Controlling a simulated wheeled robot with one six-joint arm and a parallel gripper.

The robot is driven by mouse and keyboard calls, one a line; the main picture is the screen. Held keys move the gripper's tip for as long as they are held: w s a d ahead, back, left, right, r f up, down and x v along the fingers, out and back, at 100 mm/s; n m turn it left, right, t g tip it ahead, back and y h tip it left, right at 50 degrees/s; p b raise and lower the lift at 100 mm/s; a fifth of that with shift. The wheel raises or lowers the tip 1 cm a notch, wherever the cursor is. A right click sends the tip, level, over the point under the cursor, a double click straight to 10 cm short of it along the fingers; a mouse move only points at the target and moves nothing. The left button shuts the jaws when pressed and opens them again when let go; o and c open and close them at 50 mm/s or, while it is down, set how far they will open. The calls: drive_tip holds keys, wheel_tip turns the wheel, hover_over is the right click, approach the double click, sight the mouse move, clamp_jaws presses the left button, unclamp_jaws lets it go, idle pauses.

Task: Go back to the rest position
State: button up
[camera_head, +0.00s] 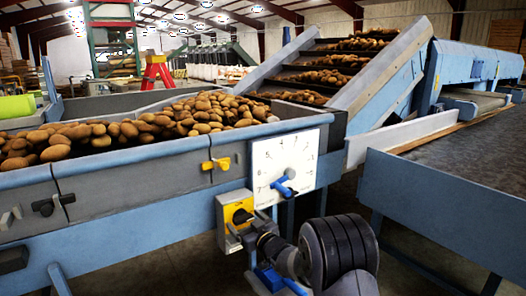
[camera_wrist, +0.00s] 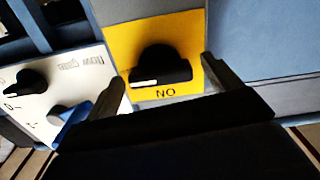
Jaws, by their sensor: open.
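My gripper (camera_wrist: 165,80) is open, with one dark finger on each side of a black rotary knob (camera_wrist: 162,62) in the wrist view. I cannot tell whether the fingers touch it. The knob sits on a yellow plate (camera_wrist: 190,28) with lettering that looks like an upside-down "ON". The fingertips are hard to make out there.
A white dial plate (camera_head: 290,160) with a blue pointer is just above right of the box. Potatoes (camera_head: 150,125) fill the blue-framed hopper (camera_head: 130,160). A sloped conveyor (camera_head: 385,75) rises behind. A dark-topped blue table (camera_head: 450,190) stands right. Floor shows between.

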drive_tip(key=n+b, duration=0.1)
drive_tip(key=n, duration=0.3)
drive_tip(key=shift+f, duration=0.1)
drive_tip(key=n, duration=0.8)
drive_tip(key=shift+n, duration=0.3)
drive_tip(key=n+p, duration=0.1)
drive_tip(key=n, duration=0.1)
drive_tip(key=shift+n+p, duration=0.3)
drive_tip(key=shift+n, duration=0.6)
drive_tip(key=shift+s, duration=0.1)
